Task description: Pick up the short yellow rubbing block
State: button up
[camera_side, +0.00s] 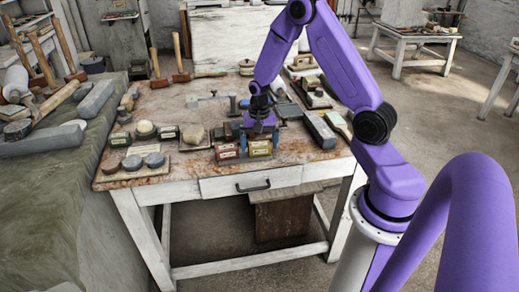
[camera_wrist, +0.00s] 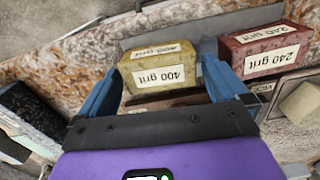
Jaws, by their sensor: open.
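The short yellow rubbing block (camera_side: 260,148), labelled "400 grit", sits near the front edge of the worktable. In the wrist view the yellow block (camera_wrist: 163,72) shows upside down, between the two blue fingers. My gripper (camera_wrist: 160,78) is open, with one finger on each side of the block; I cannot tell whether either touches it. In the side view my gripper (camera_side: 261,127) is low, just behind and above the block, and partly hidden by other items.
A dark red "240 grit" block (camera_wrist: 272,52) lies close beside the yellow one; it also shows in the side view (camera_side: 227,152). A long grey stone (camera_side: 318,130) lies to the right. A light rough stone (camera_side: 194,135) and several round pieces stand to the left.

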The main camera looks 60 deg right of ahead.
jog(key=shift+f, duration=0.3)
jog(key=c, duration=1.1)
jog(key=shift+o, duration=0.2)
jog(key=shift+r, duration=0.1)
